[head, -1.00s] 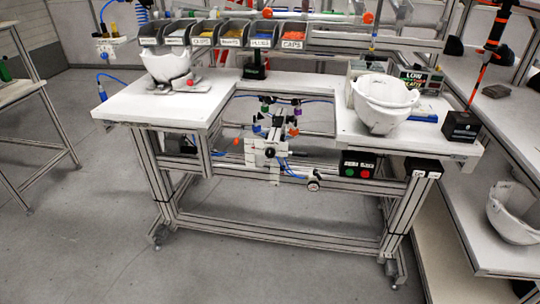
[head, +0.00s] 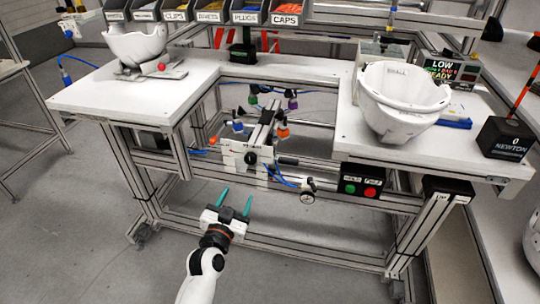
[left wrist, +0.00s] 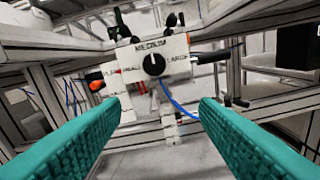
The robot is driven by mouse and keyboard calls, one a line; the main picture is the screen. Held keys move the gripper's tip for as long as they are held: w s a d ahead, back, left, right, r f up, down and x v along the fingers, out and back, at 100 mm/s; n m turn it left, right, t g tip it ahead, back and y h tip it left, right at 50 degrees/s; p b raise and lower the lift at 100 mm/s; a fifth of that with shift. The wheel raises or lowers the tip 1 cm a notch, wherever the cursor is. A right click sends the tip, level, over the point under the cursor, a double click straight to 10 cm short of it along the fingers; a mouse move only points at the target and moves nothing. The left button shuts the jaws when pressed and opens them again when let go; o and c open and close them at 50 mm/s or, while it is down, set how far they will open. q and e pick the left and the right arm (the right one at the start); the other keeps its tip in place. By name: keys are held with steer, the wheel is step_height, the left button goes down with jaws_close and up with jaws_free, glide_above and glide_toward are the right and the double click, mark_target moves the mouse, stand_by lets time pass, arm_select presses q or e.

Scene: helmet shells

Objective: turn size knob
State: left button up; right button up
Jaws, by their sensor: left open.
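The size knob (left wrist: 153,64) is a round black knob with a white pointer mark, on a white panel (left wrist: 125,61) lettered MEDIUM above it, with further labels left and right. In the head view the knob (head: 250,158) sits on the white fixture under the bench's cut-out. My left gripper (head: 236,192) is open with teal fingers, below and in front of the fixture, apart from the knob. In the left wrist view its fingers (left wrist: 155,125) frame the space below the knob, with nothing between them. My right gripper is not in view.
White bench tops (head: 135,95) lie on both sides of the cut-out. White helmet shells (head: 400,105) stand on them. A box with green and red buttons (head: 362,182) and a gauge (head: 307,197) hang near the fixture. Open floor lies before the bench.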

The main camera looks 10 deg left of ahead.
mark_target(250, 161)
arm_select(q)
steer(key=shift+t, duration=0.3)
steer(key=w, duration=0.4)
steer(key=w+r, duration=0.1)
steer(key=w, duration=0.3)
steer(key=w+r, duration=0.1)
steer(key=w, duration=0.3)
steer(key=shift+w+d+r+b, duration=0.15)
steer(key=shift+w+r+b, duration=0.05)
steer(key=shift+b, duration=0.15)
steer(key=shift+c, duration=0.4)
steer(key=c, duration=0.9)
